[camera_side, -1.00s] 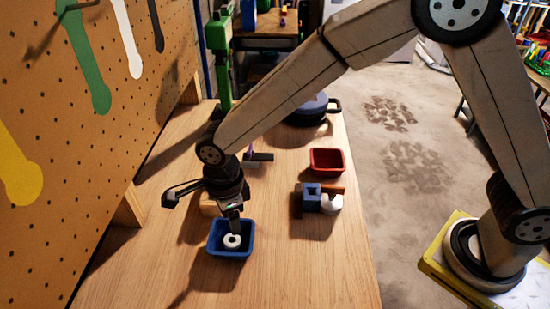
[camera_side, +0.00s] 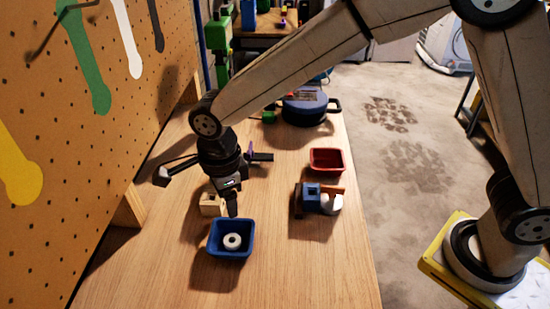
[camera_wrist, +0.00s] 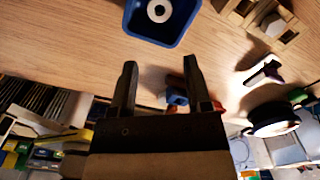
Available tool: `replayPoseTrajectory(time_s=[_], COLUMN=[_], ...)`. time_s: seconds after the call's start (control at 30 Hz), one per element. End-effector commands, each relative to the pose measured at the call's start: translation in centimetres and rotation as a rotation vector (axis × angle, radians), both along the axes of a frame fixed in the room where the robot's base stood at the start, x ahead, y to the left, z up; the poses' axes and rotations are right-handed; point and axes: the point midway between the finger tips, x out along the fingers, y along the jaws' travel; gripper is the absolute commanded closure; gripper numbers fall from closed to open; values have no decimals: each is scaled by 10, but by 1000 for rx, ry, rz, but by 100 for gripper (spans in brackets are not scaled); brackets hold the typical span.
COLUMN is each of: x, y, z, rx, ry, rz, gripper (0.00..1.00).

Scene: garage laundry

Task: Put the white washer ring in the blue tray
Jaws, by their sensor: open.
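The white washer ring (camera_side: 232,241) lies inside the blue tray (camera_side: 248,249), on its floor, and nothing holds it. The ring also shows in the wrist view (camera_wrist: 159,10), within the tray (camera_wrist: 183,33) at the top of the picture. My gripper (camera_side: 232,211) is just behind the tray's far rim in the side view, pointing down and clear of the ring. In the wrist view my gripper (camera_wrist: 160,68) has its two fingers apart with nothing between the tips.
A red tray (camera_side: 327,160) stands at the back right. A blue block (camera_side: 311,197) and other small pieces lie in front of it. A pale wooden block (camera_side: 211,204) is close beside my gripper. A blue round pot (camera_side: 306,108) stands farther back. The front of the table is clear.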

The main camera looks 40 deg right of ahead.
Motion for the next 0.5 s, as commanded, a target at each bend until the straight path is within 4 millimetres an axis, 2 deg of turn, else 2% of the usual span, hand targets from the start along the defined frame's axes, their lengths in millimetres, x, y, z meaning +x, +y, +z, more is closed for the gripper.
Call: replayPoseTrajectory(time_s=[0.27, 0.5], x=[1, 1], y=[-9, -41], z=[0, 0], rx=[3, 11], ry=[-5, -28], rz=[46, 230], gripper=[38, 38])
